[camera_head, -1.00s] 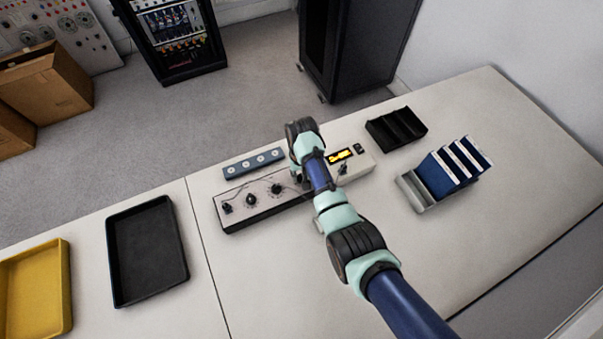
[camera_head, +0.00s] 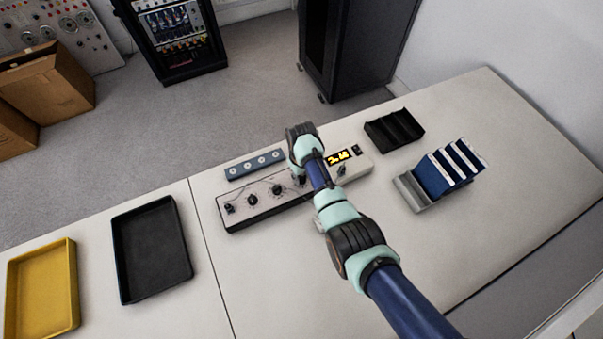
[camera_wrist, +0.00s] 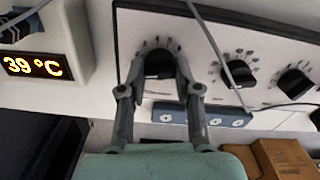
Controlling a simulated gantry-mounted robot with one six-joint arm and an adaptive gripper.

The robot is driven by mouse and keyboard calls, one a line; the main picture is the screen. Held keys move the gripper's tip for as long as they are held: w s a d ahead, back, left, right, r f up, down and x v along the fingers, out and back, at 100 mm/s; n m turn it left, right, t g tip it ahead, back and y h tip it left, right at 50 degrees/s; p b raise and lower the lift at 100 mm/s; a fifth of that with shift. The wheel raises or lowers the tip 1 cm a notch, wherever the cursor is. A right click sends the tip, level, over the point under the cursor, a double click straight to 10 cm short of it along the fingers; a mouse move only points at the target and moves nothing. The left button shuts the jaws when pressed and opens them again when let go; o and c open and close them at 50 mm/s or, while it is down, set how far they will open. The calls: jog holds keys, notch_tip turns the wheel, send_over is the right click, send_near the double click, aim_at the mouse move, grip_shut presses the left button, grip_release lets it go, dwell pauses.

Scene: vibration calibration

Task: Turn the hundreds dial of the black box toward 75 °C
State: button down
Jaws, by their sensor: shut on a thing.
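The black box (camera_head: 240,222) has dark sides and a pale top panel with a row of dark dials, and lies on the table in the head view. In the wrist view, my gripper (camera_wrist: 159,77) is shut on the end dial (camera_wrist: 158,63), with one finger on either side of it. Two other dials, a middle one (camera_wrist: 238,70) and a right one (camera_wrist: 295,82), stand free beside it. The lit display (camera_wrist: 34,67) reads 39 °C. In the head view, my arm hides the held dial, and the display (camera_head: 338,157) is too small to read.
A blue-grey strip with round sockets (camera_head: 254,164) lies behind the box. A black divided tray (camera_head: 394,130) and a rack of blue cases (camera_head: 447,168) stand to the right. An empty black tray (camera_head: 151,250) and a yellow tray (camera_head: 42,285) lie left. Thin cables cross the panel.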

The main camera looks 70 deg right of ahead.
aim_at(301, 177)
jog(key=shift+n, duration=0.4)
jog(key=c, duration=0.8)
grip_release()
notch_tip(301, 177, up, 12)
dwell(0.4)
